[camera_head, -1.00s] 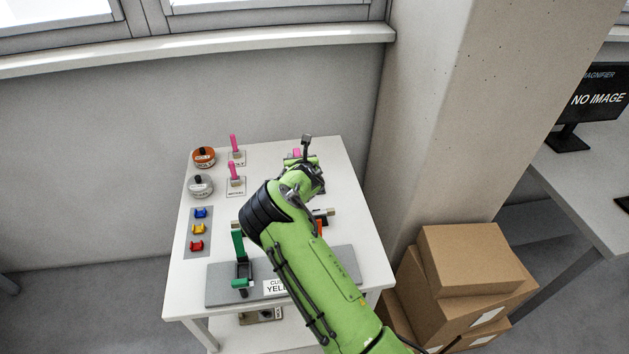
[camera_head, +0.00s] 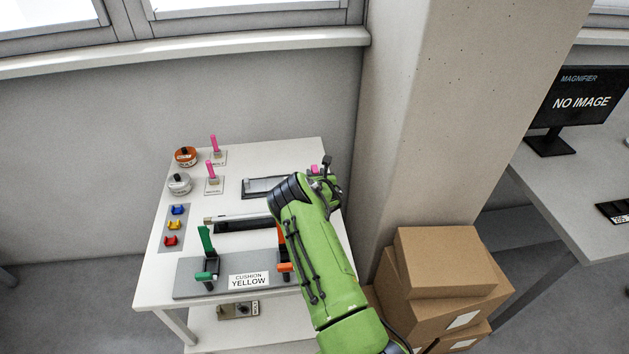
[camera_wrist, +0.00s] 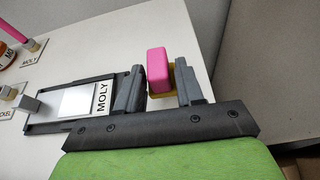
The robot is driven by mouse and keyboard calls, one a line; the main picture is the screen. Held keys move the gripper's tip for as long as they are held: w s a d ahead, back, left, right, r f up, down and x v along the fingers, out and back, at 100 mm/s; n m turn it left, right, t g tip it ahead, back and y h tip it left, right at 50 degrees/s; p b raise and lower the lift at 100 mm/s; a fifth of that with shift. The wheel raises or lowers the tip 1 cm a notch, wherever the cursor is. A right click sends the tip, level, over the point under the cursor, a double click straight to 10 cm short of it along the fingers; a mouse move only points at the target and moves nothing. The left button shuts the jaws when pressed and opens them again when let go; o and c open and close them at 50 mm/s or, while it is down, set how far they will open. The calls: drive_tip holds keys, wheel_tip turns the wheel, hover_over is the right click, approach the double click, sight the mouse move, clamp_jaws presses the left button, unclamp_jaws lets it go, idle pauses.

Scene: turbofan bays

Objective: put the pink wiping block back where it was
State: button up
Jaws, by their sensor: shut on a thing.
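The pink wiping block (camera_wrist: 158,68) stands between the two dark fingers of my gripper (camera_wrist: 160,88) in the wrist view. A yellowish part shows under its pink top. My gripper is shut on it. In the head view my gripper (camera_head: 323,174) is at the table's far right edge, and a bit of the pink block (camera_head: 314,168) shows there. A dark frame with a pale plate labelled MOLY (camera_wrist: 88,101) lies just left of the fingers; the frame (camera_head: 263,187) also shows in the head view. The block's underside and any gap beneath it are hidden.
The white table (camera_head: 150,275) holds two pink-handled tools (camera_head: 213,172), two round tins (camera_head: 180,184), coloured clips (camera_head: 175,225) and a grey fixture marked CUSHION YELLOW (camera_head: 249,280). A pillar (camera_head: 410,120) and cardboard boxes (camera_head: 450,265) stand to the right.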

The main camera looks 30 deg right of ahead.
wheel_tip(320, 180, down, 2)
drive_tip(key=shift+f, duration=0.1)
drive_tip(key=shift+f, duration=0.1)
drive_tip(key=o, duration=1.1)
